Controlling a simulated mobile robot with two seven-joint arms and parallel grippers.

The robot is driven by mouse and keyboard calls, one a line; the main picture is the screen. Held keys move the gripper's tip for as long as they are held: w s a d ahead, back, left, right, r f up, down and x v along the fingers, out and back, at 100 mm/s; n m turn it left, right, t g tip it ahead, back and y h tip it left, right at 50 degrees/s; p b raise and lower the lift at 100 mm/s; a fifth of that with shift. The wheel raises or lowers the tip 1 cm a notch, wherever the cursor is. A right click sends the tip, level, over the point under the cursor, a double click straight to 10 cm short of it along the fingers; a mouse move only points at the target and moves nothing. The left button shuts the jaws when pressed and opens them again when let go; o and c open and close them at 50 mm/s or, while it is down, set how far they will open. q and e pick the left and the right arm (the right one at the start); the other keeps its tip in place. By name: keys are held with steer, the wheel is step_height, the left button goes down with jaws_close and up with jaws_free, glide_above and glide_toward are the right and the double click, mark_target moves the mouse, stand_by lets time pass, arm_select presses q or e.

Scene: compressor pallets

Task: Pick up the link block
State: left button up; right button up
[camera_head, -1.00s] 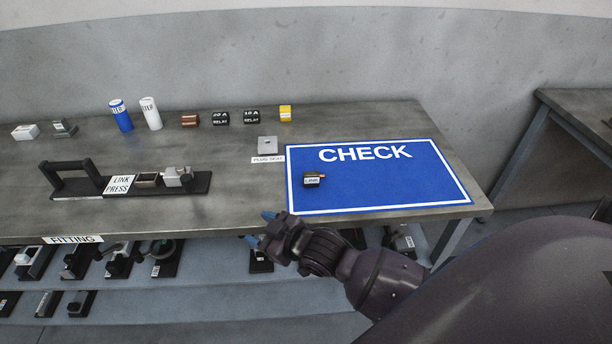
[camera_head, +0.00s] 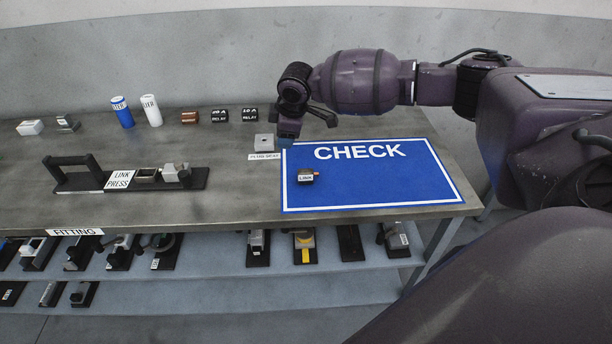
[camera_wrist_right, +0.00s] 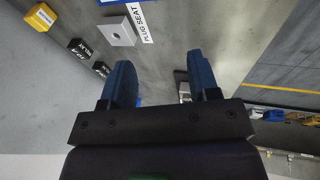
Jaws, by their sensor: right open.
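The link block (camera_head: 306,177), a small dark block with a white LINK label and an orange bit on top, sits on the blue CHECK mat (camera_head: 400,190), near its left side. My right gripper (camera_head: 291,130) is open and empty, above the table at the mat's back left corner, behind the block and apart from it. In the right wrist view its two blue fingers (camera_wrist_right: 163,78) stand wide apart. I cannot make out the link block in that view. My left gripper is not in view.
The plug seat plate (camera_head: 264,142) lies beside the mat; it also shows in the right wrist view (camera_wrist_right: 118,31). The link press (camera_head: 130,178) stands left on the table. Two relays (camera_head: 220,116), a brown block (camera_head: 189,117) and two cylinders (camera_head: 151,110) stand along the back.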

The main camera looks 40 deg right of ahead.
mark_target(305, 170)
steer(key=s+d+g, duration=0.1)
steer(key=s+d, duration=0.1)
steer(key=s+d+f+g, duration=0.1)
steer(key=s+g, duration=0.1)
steer(key=shift+s+d+f+g, duration=0.2)
steer(key=shift+d+g, duration=0.1)
steer(key=shift+d, duration=0.05)
steer(key=shift+s+f, duration=0.15)
steer(key=shift+s, duration=0.05)
step_height(305, 170, down, 6)
steer(key=shift+a+r+b, duration=0.1)
steer(key=shift+r+b, duration=0.15)
steer(key=shift+b, duration=0.15)
steer(key=shift+a+f+b, duration=0.15)
steer(key=shift+f+b, duration=0.05)
steer(key=shift+f, duration=1.1)
steer(key=shift+a+f+b, duration=0.15)
steer(key=shift+f+b, duration=0.05)
steer(key=shift+f, duration=1.1)
steer(key=shift+r, duration=0.1)
jaws_close()
